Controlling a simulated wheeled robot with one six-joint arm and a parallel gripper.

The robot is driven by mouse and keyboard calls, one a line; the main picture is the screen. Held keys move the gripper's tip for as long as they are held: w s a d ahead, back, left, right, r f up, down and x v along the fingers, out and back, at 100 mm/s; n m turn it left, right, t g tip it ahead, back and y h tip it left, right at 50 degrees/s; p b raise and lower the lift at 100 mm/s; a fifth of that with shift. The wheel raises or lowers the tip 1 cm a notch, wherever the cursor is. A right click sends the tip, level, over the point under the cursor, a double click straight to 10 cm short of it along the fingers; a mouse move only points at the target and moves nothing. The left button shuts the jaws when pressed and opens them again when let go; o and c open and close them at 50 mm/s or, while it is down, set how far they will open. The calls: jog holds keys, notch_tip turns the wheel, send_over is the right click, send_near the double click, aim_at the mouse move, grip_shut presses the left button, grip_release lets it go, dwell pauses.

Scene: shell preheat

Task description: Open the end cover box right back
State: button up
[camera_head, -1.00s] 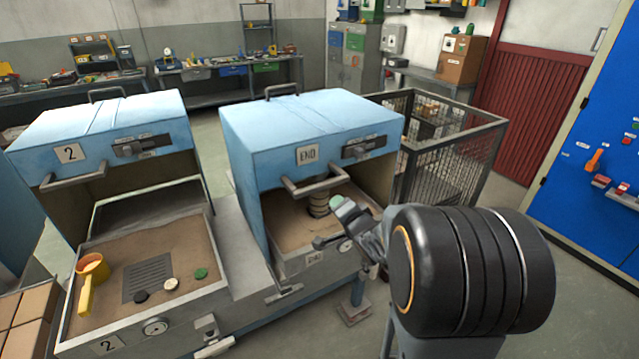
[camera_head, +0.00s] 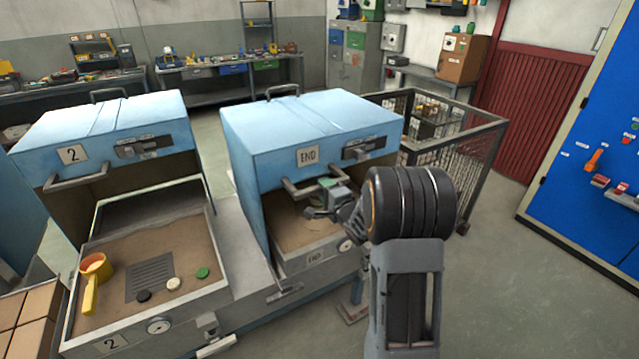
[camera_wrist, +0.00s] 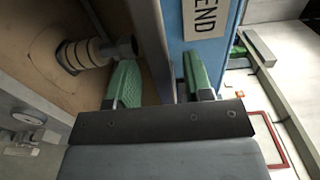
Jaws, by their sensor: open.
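The end box's blue cover (camera_head: 305,120), labelled END, stands raised over a sand bed (camera_head: 285,240); its front faces me. A grey bar handle (camera_head: 296,193) sits at the cover's lower front edge. My gripper (camera_head: 324,190) is open at the right end of this handle. In the wrist view its green fingers (camera_wrist: 160,78) are apart, with a grey bar or edge beside the blue cover (camera_wrist: 190,70) between them. I cannot tell whether either finger touches it. A ribbed cylindrical part (camera_wrist: 88,52) in the box shows left of the fingers.
Box 2 (camera_head: 105,120) stands to the left, also raised, with an orange ladle (camera_head: 93,270) and several small discs on its sand. A wire mesh cage (camera_head: 455,150) stands behind on the right. A blue panel (camera_head: 590,150) is at far right, with open floor before it.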

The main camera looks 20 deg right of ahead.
jog(key=shift+w+a, duration=0.2)
jog(key=shift+w, duration=1.6)
jog(key=shift+c, duration=0.5)
grip_shut()
